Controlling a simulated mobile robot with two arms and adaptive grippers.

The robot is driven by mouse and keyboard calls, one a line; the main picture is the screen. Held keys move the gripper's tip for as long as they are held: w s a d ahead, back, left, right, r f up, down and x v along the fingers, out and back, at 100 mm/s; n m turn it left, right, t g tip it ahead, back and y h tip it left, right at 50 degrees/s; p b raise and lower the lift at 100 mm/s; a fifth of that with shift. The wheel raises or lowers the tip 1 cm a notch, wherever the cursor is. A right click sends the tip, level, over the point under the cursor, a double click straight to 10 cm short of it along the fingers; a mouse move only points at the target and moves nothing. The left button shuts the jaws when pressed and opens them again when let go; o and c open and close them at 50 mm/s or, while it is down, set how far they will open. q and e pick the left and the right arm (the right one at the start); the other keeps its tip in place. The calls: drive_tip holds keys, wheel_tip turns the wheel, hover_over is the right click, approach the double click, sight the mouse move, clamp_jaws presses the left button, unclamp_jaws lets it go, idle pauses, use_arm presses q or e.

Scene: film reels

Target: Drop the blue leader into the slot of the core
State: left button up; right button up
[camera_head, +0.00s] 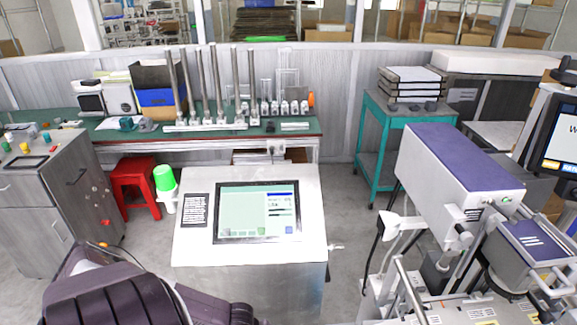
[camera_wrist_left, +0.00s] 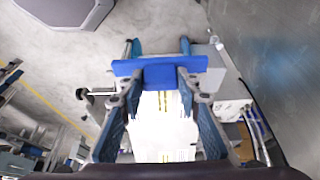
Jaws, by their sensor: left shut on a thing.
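In the left wrist view, my left gripper (camera_wrist_left: 159,82) is shut on a blue piece, which I take to be the blue leader (camera_wrist_left: 160,68). It is a wide flat bar lying across the fingertips, with a narrower part between them. The blue leader is clear of the floor. I cannot make out the core or its slot in either view. In the head view my left arm comes in at the bottom left, and its fingers are out of frame. My right gripper is in neither view.
A metal console with a screen (camera_head: 257,211) stands in front. A purple-topped machine (camera_head: 462,158) is at the right. A grey cabinet (camera_head: 35,190) and red stool (camera_head: 136,186) are at the left. A green bench (camera_head: 215,142) runs behind. Some floor is free around the console.

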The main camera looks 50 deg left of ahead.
use_arm(q)
drive_tip(key=shift+s+a+f, duration=0.4)
drive_tip(key=shift+s+a, duration=0.05)
drive_tip(key=shift+s, duration=0.15)
drive_tip(key=shift+s+a+f, duration=0.35)
drive_tip(key=shift+s+a, duration=0.05)
drive_tip(key=shift+s, duration=0.15)
drive_tip(key=w+d+f+b, duration=0.3)
drive_tip(key=w+d+b, duration=0.1)
drive_tip(key=w+d, duration=0.3)
drive_tip(key=shift+w+f, duration=0.35)
drive_tip(key=shift+w, duration=0.75)
idle(0.9)
idle(0.3)
drive_tip(key=w+d+f+b, duration=0.3)
drive_tip(key=w+d+b, duration=0.1)
drive_tip(key=w+d, duration=0.2)
drive_tip(key=shift+w, duration=0.75)
idle(1.0)
drive_tip(key=shift+f, duration=0.1)
